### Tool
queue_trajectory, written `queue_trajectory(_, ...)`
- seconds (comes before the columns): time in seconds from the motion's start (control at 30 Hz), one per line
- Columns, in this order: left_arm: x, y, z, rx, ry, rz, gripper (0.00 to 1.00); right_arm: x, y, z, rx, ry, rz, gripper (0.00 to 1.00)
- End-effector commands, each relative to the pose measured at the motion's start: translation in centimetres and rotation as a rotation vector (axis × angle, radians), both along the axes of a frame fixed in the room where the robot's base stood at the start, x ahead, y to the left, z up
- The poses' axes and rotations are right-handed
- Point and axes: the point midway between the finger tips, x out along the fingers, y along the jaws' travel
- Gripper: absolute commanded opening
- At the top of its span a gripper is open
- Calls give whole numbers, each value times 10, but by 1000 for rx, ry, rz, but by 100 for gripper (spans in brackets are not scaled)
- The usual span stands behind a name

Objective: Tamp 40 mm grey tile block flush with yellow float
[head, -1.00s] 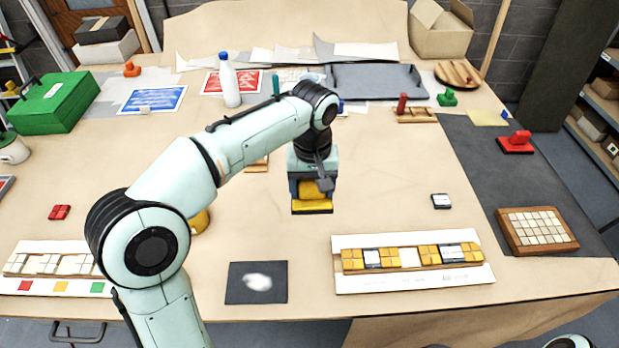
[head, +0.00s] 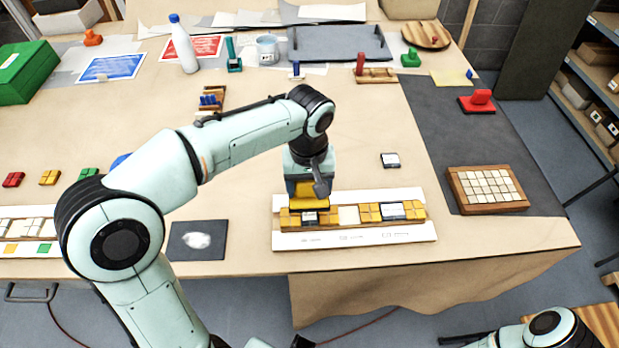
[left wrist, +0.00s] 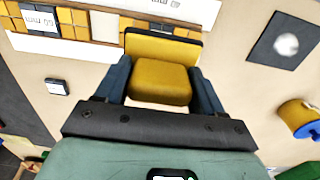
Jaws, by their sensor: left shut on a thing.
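My left gripper (head: 308,188) is shut on the handle of the yellow float (head: 314,201). In the left wrist view the float (left wrist: 160,82) sits between the dark fingers, its black-edged pad facing the panel. The float is over the left part of the mosaic panel (head: 355,238). A grey-white tile block (head: 310,219) lies there, partly hidden by the float; I cannot tell whether they touch. A second grey-white block (head: 391,210) sits further right in the row. I cannot read which is 40 mm. My right gripper is out of view.
A loose grey-white tile (head: 390,160) lies behind the panel. A dark mat with a white patch (head: 198,240) lies left of it. A wooden tray of pale tiles (head: 455,193) stands at right. The table's front edge is close to the panel.

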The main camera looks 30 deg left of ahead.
Motion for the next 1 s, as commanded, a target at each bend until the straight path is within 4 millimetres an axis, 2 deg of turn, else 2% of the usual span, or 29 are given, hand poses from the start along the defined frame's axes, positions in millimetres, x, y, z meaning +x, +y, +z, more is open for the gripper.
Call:
queue_trajectory(0.27, -2, -1, -9, 0, 1, 0, 44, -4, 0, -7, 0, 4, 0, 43)
queue_trajectory(0.73, -2, 0, -55, 0, 1, 0, 44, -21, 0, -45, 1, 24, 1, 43)
queue_trajectory(1.0, -1, 0, -62, 0, 0, 0, 44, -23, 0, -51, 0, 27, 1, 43)
